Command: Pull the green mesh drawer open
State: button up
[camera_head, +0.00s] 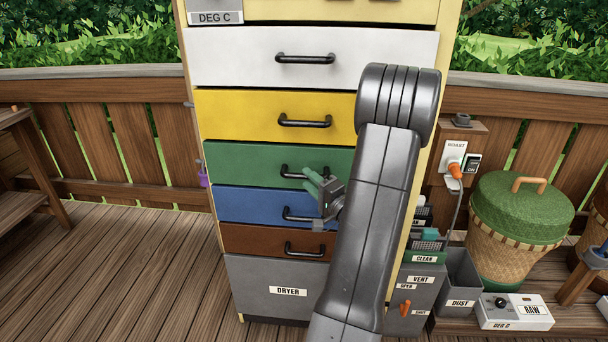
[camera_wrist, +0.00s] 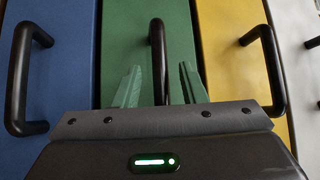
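The green drawer (camera_head: 240,164) sits in the cabinet between the yellow and blue drawers, its front flush with theirs. Its black bar handle (camera_head: 290,168) is partly hidden by my gripper in the head view. My gripper (camera_head: 308,181) is at this handle, with its green fingers pointing at the drawer front. In the wrist view the handle (camera_wrist: 157,50) stands between the two fingers, with a gap on each side. The gripper (camera_wrist: 158,85) is open there and not clamped on the bar. I cannot tell exactly how deep the bar lies between the fingers.
The yellow drawer (camera_head: 240,112) above and blue drawer (camera_head: 245,205) below have similar protruding handles. A white drawer (camera_head: 230,60), a brown drawer (camera_head: 250,240) and the grey dryer panel (camera_head: 260,275) share the cabinet. A basket (camera_head: 510,250) stands right. The wooden deck at left is clear.

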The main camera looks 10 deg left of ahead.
aim_at(304, 176)
jog(key=shift+x, duration=1.55)
jog(key=shift+c, duration=0.2)
grip_shut()
